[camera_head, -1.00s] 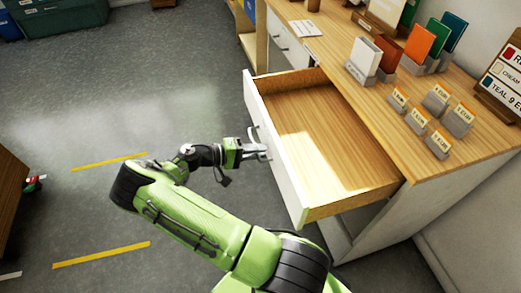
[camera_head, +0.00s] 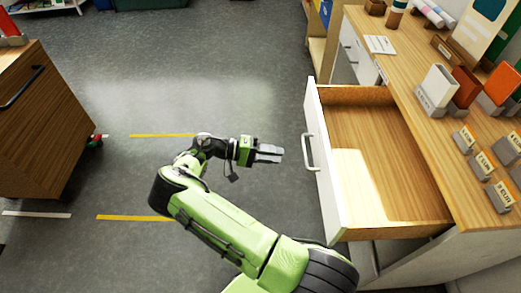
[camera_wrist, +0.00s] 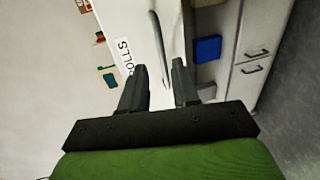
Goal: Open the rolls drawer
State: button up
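The drawer (camera_head: 330,165) with a white front stands pulled out of the wooden-topped counter, and its wooden inside is empty. Its bar handle (camera_head: 308,150) is on the front face. In the wrist view a "ROLLS" label (camera_wrist: 124,57) shows on the white front, beside the handle (camera_wrist: 160,45). My gripper (camera_head: 270,153) is to the left of the handle, with a gap between them. In the wrist view the two fingers (camera_wrist: 160,82) are apart with nothing between them.
The counter top (camera_head: 420,95) holds colour sample cards in holders and small price tags. A wooden cabinet (camera_head: 40,120) stands at the left. A blue bin (camera_wrist: 207,48) shows in the wrist view.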

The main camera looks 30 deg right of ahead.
jog(key=v, duration=0.5)
